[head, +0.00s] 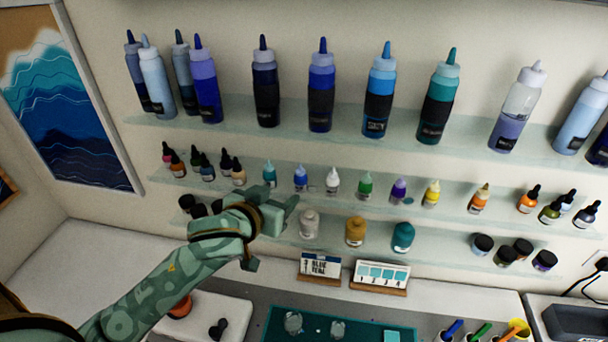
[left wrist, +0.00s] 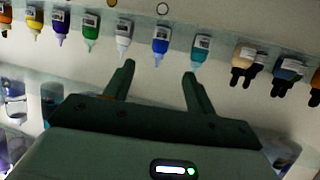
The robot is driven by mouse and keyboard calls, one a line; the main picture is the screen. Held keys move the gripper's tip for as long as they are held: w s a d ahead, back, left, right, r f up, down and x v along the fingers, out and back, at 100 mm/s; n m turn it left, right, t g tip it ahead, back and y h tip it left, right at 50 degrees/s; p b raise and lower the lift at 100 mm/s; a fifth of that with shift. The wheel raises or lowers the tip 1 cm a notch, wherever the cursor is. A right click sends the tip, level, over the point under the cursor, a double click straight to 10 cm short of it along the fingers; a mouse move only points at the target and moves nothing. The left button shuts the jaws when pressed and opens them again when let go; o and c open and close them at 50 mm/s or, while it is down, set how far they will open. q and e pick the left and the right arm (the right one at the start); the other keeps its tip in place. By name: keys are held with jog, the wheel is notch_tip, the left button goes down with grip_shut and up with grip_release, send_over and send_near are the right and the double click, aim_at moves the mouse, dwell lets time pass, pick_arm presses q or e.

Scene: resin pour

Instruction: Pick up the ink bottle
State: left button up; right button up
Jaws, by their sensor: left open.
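Small ink bottles stand in a row on the middle glass shelf. In the head view they include a teal one (head: 269,173), a blue one (head: 300,179), a white one (head: 333,181) and a green one (head: 366,186). The task does not say which is meant. My left gripper (head: 272,230) is open and empty, in front of and below the teal and blue bottles. The left wrist view shows the shelf upside down; the blue bottle (left wrist: 160,40) lies beyond the gap between the open fingers (left wrist: 157,78), apart from them. My right gripper is not in view.
Tall squeeze bottles (head: 321,85) stand on the upper shelf. Jars (head: 356,231) stand on the lower shelf near my left gripper. A label sign (head: 320,268) and a swatch card (head: 380,275) stand below. A teal mat (head: 365,328) lies on the counter.

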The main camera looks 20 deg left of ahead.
pick_arm(q)
send_near(298, 181)
jog(key=w, duration=0.2)
jog(key=x, duration=0.4)
jog(key=shift+w+f, duration=0.3)
jog(key=shift+f, duration=0.1)
jog(key=shift+w+a+f, duration=0.1)
jog(key=shift+w, duration=0.15)
jog(key=p+x, duration=0.1)
jog(key=x, duration=0.3)
jog(key=shift+w+p, duration=0.15)
jog(key=shift+p, duration=0.15)
jog(key=shift+w+f, duration=0.15)
jog(key=shift+w, duration=0.05)
jog(key=shift+s, duration=0.15)
jog(key=c, duration=1.1)
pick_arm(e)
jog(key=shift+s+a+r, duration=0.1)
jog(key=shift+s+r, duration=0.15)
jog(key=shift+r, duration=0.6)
